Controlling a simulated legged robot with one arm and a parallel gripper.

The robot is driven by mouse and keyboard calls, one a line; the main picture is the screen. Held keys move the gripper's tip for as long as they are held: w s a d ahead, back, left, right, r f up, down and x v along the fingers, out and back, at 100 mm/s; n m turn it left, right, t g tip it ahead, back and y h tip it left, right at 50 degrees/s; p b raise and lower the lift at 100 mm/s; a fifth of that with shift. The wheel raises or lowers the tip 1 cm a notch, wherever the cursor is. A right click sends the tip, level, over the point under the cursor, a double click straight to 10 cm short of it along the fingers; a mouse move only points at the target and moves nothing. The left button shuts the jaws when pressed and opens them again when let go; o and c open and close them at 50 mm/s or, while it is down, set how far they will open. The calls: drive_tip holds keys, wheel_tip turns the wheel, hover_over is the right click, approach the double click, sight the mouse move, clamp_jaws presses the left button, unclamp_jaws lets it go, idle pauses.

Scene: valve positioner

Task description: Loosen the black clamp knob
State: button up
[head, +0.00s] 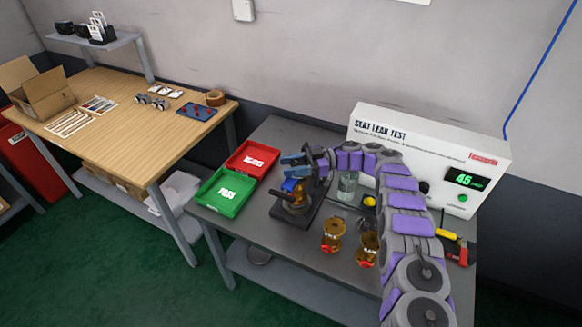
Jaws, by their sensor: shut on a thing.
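My gripper (293,164) is over the dark clamping fixture (305,213) on the grey bench, its blue jaws pointing left. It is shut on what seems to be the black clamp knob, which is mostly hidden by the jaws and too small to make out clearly. A brass valve body with a blue part (290,185) sits in the fixture, just below the jaws. A dark lever sticks out to the left of it.
A red tray (252,146) and a green tray (207,200) lie left of the fixture. Brass valves (333,235) stand in front, partly beside my arm. A glass jar (347,186) and the white leak tester (400,130) are behind. A wooden table (140,130) stands left.

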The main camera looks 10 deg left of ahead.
drive_tip(key=shift+w+d+r, duration=0.1)
drive_tip(key=shift+r, duration=0.15)
idle(0.3)
